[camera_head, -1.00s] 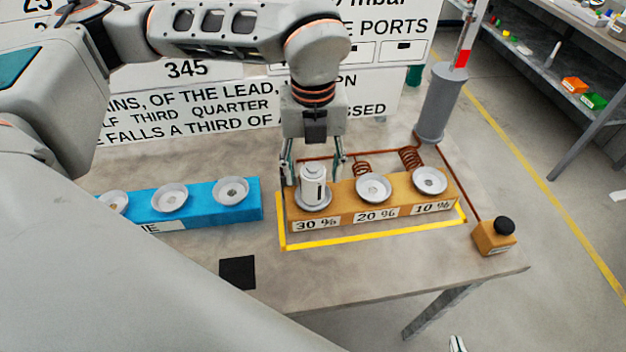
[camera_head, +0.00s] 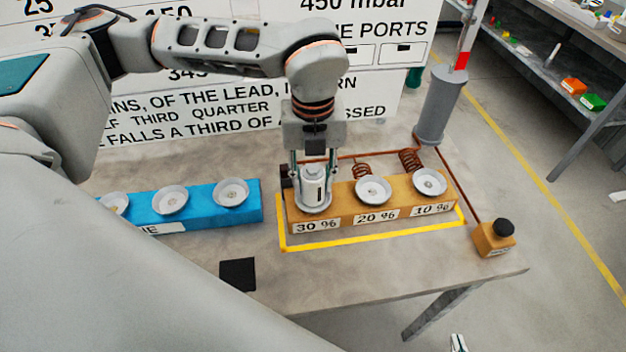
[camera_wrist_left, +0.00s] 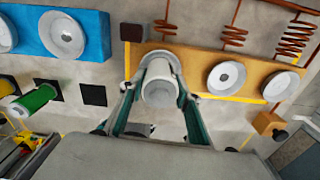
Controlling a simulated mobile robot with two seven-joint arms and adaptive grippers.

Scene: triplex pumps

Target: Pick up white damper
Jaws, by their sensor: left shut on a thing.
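The white damper (camera_head: 313,183) stands upright in the "30 %" dish at the left end of the orange block (camera_head: 345,217). My left gripper (camera_head: 312,172) comes down from above and is shut on it, a finger on each side. The left wrist view shows the damper (camera_wrist_left: 160,84) between the two fingers, over its dish. The "20 %" dish (camera_head: 374,188) and "10 %" dish (camera_head: 430,182) hold no damper. Only a small tip of my right gripper (camera_head: 458,343) shows at the bottom edge; its jaws cannot be made out.
A blue block (camera_head: 205,205) with empty dishes lies to the left. Copper coils (camera_head: 411,160) and a grey cylinder (camera_head: 438,105) stand behind the orange block. A small orange box with a black knob (camera_head: 494,237) sits at the right. The table front is mostly clear around a black square (camera_head: 238,273).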

